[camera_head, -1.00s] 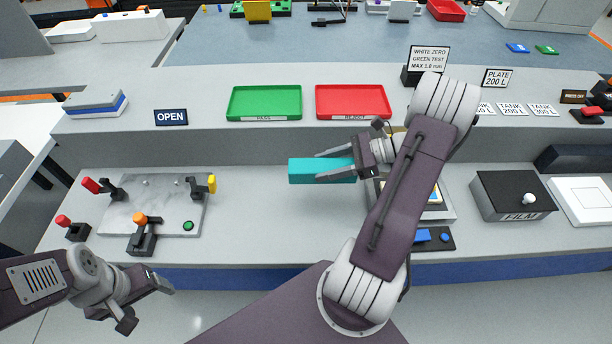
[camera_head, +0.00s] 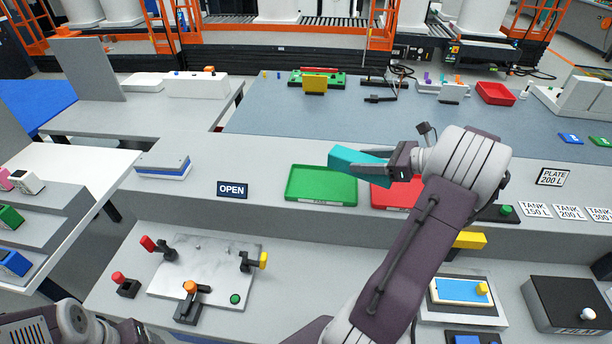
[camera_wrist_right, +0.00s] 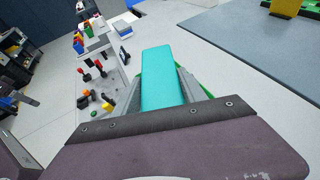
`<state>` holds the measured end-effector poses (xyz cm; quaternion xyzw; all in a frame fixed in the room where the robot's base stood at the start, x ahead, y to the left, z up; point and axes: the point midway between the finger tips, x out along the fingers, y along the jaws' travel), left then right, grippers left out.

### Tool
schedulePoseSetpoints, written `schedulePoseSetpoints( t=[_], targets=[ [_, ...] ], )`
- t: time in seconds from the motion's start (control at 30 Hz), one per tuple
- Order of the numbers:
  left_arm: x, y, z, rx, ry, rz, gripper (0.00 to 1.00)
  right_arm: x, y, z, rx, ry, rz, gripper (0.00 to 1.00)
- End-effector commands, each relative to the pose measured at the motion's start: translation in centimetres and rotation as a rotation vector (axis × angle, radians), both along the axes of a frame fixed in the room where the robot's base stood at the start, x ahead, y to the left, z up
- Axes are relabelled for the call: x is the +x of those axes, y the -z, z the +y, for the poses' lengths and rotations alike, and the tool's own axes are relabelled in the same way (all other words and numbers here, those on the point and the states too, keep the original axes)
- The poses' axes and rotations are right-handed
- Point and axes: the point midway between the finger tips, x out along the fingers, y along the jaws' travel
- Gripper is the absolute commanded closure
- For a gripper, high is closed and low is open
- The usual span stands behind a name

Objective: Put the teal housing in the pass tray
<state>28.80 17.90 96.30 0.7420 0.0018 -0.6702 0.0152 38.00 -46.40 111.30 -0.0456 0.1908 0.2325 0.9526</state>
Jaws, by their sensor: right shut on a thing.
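The teal housing (camera_head: 354,162) is a long block held in my right gripper (camera_head: 372,168), whose fingers are shut on it. It also shows in the right wrist view (camera_wrist_right: 163,80) between the two fingers. The housing is in the air, its left end over the right edge of the green pass tray (camera_head: 308,186), which looks empty. In the wrist view the housing and fingers hide most of the tray. My left arm is at the bottom left corner of the head view; its gripper's fingers are not clearly visible.
The red reject tray (camera_head: 385,196) is just right of the pass tray, partly behind my right gripper. An OPEN sign (camera_head: 232,190) stands left of the trays. On the lower bench is a fixture plate (camera_head: 215,275) with several clamps. The blue mat behind the trays has free room.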

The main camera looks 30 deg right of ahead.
Motion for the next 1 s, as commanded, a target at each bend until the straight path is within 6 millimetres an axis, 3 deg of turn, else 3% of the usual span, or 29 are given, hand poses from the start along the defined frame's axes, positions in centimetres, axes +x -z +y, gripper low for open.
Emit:
schedulePoseSetpoints(
  t=[0.17,0.43,0.6,0.8,1.0],
  targets=[
    [0.0,0.1,0.0,0.000,0.000,0.001,0.26,0.9,0.6,0.4,0.001,0.000,0.000,0.98],
    [0.0,-0.1,0.0,0.000,0.000,0.000,0.26,7.5,5.0,3.6,0.004,-0.004,0.001,0.98],
    [0.0,-0.3,0.0,0.000,0.000,0.000,0.26,10.2,6.7,4.7,0.001,-0.002,0.000,0.98],
    [0.0,-0.3,0.0,0.000,0.000,0.000,0.26,10.7,7.4,4.9,0.000,0.001,0.000,0.98],
    [0.0,-0.4,0.0,0.000,0.000,0.000,0.26,10.6,10.7,4.9,0.002,0.002,0.001,0.98]
  ],
)
